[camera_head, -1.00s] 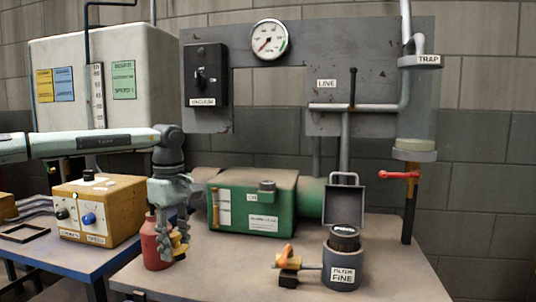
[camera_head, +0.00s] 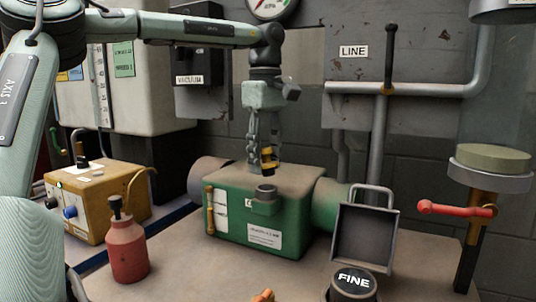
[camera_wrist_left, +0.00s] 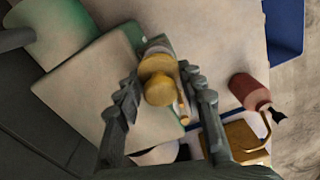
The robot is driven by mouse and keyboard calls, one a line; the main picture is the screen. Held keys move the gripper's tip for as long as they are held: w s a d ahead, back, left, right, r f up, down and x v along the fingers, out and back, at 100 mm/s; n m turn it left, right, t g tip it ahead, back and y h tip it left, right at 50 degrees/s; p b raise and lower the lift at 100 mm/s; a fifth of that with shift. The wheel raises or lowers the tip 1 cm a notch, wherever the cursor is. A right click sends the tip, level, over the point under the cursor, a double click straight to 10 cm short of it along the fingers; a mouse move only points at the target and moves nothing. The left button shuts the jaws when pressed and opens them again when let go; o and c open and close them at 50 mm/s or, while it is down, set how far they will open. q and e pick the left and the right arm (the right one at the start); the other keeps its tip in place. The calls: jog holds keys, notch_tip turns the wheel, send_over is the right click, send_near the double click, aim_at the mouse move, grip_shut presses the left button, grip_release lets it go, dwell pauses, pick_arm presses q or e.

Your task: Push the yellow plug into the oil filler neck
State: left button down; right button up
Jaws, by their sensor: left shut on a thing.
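The yellow plug (camera_head: 268,158) is held between the fingers of my left gripper (camera_head: 265,150), which points down over the green pump (camera_head: 285,230). The plug also shows in the left wrist view (camera_wrist_left: 158,82), between the two finger linkages. In the wrist view a grey part, seemingly the neck (camera_wrist_left: 156,46), is mostly hidden behind the plug.
A red oil bottle (camera_head: 127,245) stands on the bench left of the pump. An open grey filter housing lid (camera_head: 363,238) stands to the right, near a black FINE cap (camera_head: 353,282). A red-handled valve (camera_head: 455,209) is farther right. An orange box (camera_head: 95,205) sits at left.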

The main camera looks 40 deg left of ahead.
aim_at(266, 173)
pick_arm(q)
jog(key=shift+d+f, duration=0.2)
jog(key=shift+f, duration=0.1)
jog(key=shift+a+f, duration=0.1)
jog(key=shift+f, duration=0.35)
jog(key=shift+w+y, duration=0.1)
jog(key=shift+y, duration=1.3)
jog(key=shift+d+b+x, duration=0.25)
jog(key=shift+b+x, duration=0.2)
jog(key=shift+x, duration=0.65)
jog(key=c, duration=0.9)
grip_release()
jog(key=shift+f, duration=0.15)
